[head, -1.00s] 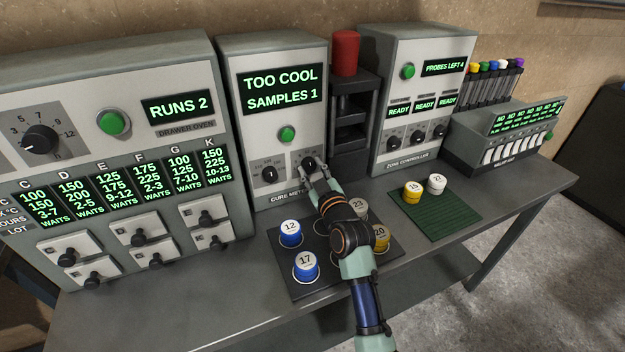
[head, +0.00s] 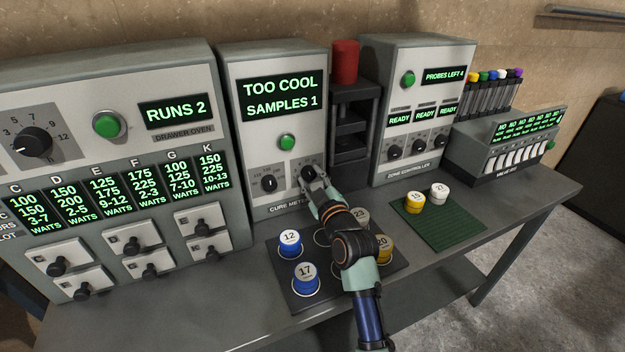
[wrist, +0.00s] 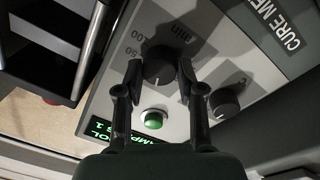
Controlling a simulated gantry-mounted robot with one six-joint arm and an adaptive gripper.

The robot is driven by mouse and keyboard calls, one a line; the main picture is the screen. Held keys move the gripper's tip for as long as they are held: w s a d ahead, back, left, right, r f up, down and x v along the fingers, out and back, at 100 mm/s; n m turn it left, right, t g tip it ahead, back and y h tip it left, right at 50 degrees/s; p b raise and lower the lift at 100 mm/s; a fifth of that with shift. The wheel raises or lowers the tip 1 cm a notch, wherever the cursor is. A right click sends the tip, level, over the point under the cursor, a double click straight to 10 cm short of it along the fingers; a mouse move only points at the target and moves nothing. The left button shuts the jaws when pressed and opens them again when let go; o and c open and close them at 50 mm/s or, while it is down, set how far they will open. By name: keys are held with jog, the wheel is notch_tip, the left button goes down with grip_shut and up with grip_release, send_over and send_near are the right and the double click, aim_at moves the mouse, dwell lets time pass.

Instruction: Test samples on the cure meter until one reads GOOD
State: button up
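The cure meter (head: 240,130) stands at the back centre; its screen (head: 280,94) reads TOO COOL, SAMPLES 1. Below are a green button (head: 287,142) and two black knobs. My gripper (head: 314,183) is at the right knob (head: 308,173). In the wrist view, my gripper's (wrist: 159,80) fingers are spread on either side of this knob (wrist: 159,68); firm contact is not clear. The left knob (wrist: 224,103) is clear of them. Sample cups 12 (head: 290,243), 17 (head: 304,277), 23 (head: 360,217) and 20 (head: 383,247) sit on a dark tray (head: 277,262), partly hidden by my arm.
A drawer oven (head: 100,160) stands left, reading RUNS 2. A dark press-like stand with a red top (head: 345,62) and the zone controller (head: 420,110) stand right of the meter. Cups 15 (head: 414,202) and 22 (head: 439,193) sit on a green mat (head: 452,223).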

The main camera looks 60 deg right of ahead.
jog(key=o, duration=0.4)
jog(key=shift+c, duration=0.2)
jog(key=v, duration=1.2)
jog(key=shift+r, duration=0.1)
